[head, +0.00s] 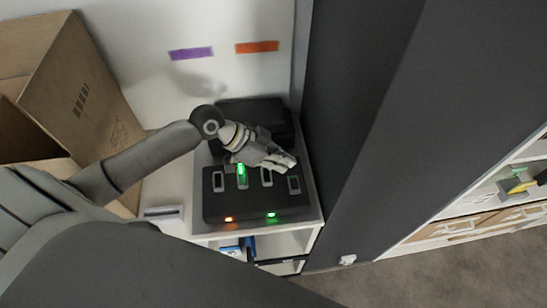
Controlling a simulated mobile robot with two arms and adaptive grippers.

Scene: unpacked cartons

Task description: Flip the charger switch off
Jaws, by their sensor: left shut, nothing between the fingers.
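The charger (254,204) is a dark box on a white cabinet, in the middle of the head view. Its top has several slots, one holding a piece with a green light (241,174). Its front edge shows an orange light (229,220) and a green light (271,215). I cannot make out the switch itself. My left gripper (290,164) is shut and empty, over the right back part of the charger. I cannot tell if it touches it. My right gripper is not in view.
An open cardboard carton (83,95) stands at the left. A dark case (250,111) lies behind the charger. A dark tall panel (350,120) rises close on the right. Purple (191,53) and orange (257,47) strips are on the wall. Shelves stand at the far right.

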